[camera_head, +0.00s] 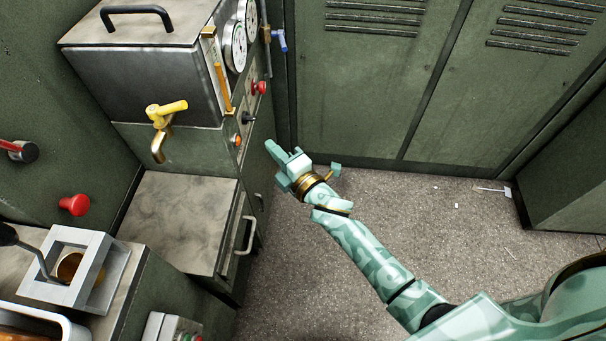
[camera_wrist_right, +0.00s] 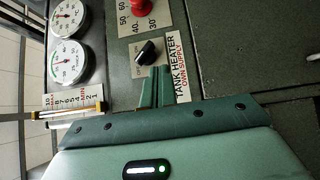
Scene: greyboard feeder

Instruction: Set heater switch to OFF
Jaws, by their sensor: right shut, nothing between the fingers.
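The heater switch is a small black knob (camera_wrist_right: 148,52) beside the "TANK HEATER OWN SUPPLY" label (camera_wrist_right: 181,64) in the right wrist view. In the head view the black knob (camera_head: 247,117) sticks out of the cabinet front, below a red knob. My right gripper (camera_head: 272,148) is in front of the cabinet, a little below and to the right of the switch. In the wrist view its green fingers (camera_wrist_right: 155,86) are shut and empty, with the tips close below the knob. I cannot tell whether they touch it. My left gripper is not in view.
A red knob (camera_head: 259,87) with a numbered scale and two round gauges (camera_head: 235,47) are near the switch. An orange lamp (camera_head: 237,140) is below it. A yellow-handled tap (camera_head: 163,121) projects at left.

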